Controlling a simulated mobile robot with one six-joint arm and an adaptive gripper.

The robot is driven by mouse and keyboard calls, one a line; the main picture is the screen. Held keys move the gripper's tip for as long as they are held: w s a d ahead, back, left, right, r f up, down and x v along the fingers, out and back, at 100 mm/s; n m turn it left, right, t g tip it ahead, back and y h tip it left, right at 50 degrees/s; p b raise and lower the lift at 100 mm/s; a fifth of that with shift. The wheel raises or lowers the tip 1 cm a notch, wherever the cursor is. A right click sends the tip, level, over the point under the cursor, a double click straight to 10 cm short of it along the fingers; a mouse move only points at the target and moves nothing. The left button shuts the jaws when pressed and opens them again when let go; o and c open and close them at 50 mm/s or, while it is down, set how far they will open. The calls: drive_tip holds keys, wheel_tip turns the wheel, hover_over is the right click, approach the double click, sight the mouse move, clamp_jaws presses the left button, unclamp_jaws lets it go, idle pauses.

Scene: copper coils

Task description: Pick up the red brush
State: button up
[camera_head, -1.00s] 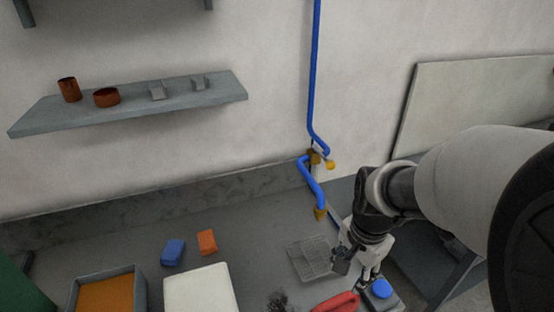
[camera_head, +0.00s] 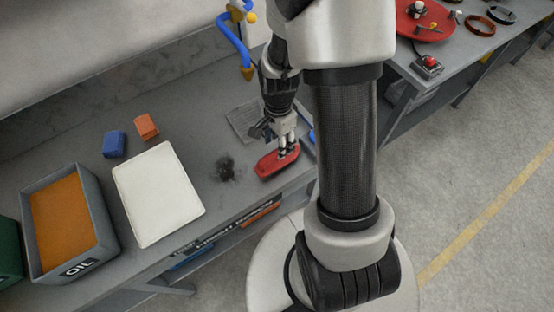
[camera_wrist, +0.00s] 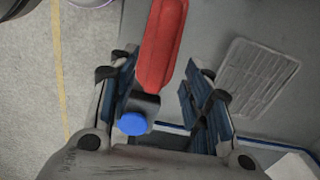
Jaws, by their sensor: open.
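The red brush (camera_head: 272,163) lies near the front edge of the grey bench in the head view. In the wrist view the red brush (camera_wrist: 163,42) is long and narrow, running up out of frame, with its near end between the fingertips. My gripper (camera_head: 287,150) points down at the brush's right part. In the wrist view my gripper (camera_wrist: 160,72) is open, one finger on each side of the brush. I cannot tell whether the fingers touch it or how high they are. The brush's underside is hidden.
A dark block with a blue round top (camera_wrist: 132,123) is close to the brush. A drain grate (camera_head: 243,122) lies behind, and dark debris (camera_head: 226,168) lies left. Further left are a white board (camera_head: 160,195), blue and orange blocks, and an oil tray (camera_head: 103,235).

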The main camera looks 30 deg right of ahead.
wheel_tip(320, 180, down, 6)
drive_tip(key=shift+s+a+r+b, duration=0.1)
drive_tip(key=shift+a+b, duration=0.05)
drive_tip(key=shift+b, duration=0.9)
drive_tip(key=shift+c, duration=0.4)
clamp_jaws()
